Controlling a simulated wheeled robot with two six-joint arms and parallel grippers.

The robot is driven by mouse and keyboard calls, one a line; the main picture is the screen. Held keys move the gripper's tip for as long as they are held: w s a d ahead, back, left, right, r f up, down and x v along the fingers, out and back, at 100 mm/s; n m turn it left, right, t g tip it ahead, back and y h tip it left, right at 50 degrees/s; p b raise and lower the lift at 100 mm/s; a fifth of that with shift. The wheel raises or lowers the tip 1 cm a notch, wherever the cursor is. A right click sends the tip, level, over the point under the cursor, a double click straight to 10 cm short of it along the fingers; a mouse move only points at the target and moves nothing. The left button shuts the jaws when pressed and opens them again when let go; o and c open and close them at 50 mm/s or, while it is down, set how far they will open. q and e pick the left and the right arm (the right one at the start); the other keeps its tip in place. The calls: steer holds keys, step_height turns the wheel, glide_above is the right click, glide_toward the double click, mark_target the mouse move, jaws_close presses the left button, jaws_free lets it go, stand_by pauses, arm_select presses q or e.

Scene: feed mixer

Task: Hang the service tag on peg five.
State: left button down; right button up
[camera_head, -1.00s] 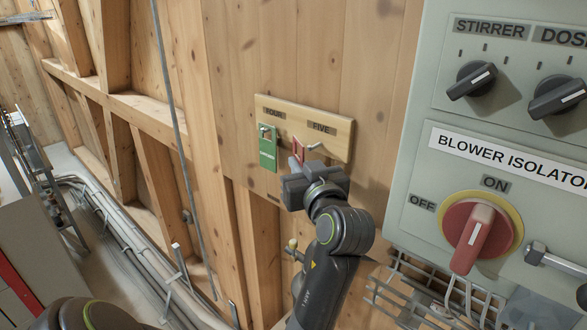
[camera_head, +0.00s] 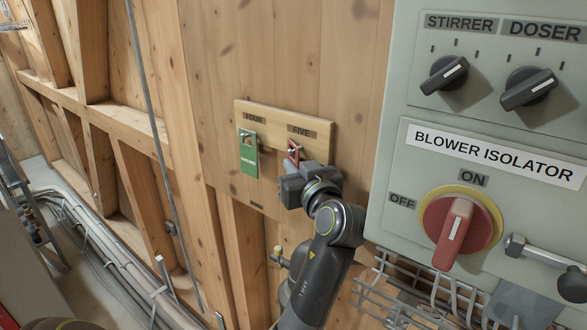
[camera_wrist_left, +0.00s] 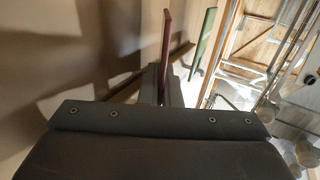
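The service tag (camera_head: 292,149) is red and stands upright at peg five (camera_head: 297,150), under the FIVE label on a wooden peg board (camera_head: 322,157). The tag and the peg overlap in the head view. I cannot tell whether the peg passes through the tag's hole. My left gripper (camera_head: 291,176) is at the tag's lower end and appears shut on it. In the left wrist view the red tag (camera_wrist_left: 166,45) rises from between the fingers. A green tag (camera_head: 249,158) hangs on peg four to the left. My right gripper is not in view.
A grey control panel (camera_head: 400,150) with dark knobs and a red isolator switch (camera_head: 462,226) stands to the right of the arm. A wire tray (camera_head: 385,290) lies below it. Timber studs and a thin conduit (camera_head: 150,110) are at left.

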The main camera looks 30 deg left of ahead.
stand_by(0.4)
arm_select(q)
steer(key=c, duration=1.6)
jaws_free()
steer(key=shift+a, duration=0.15)
steer(key=shift+o, duration=0.2)
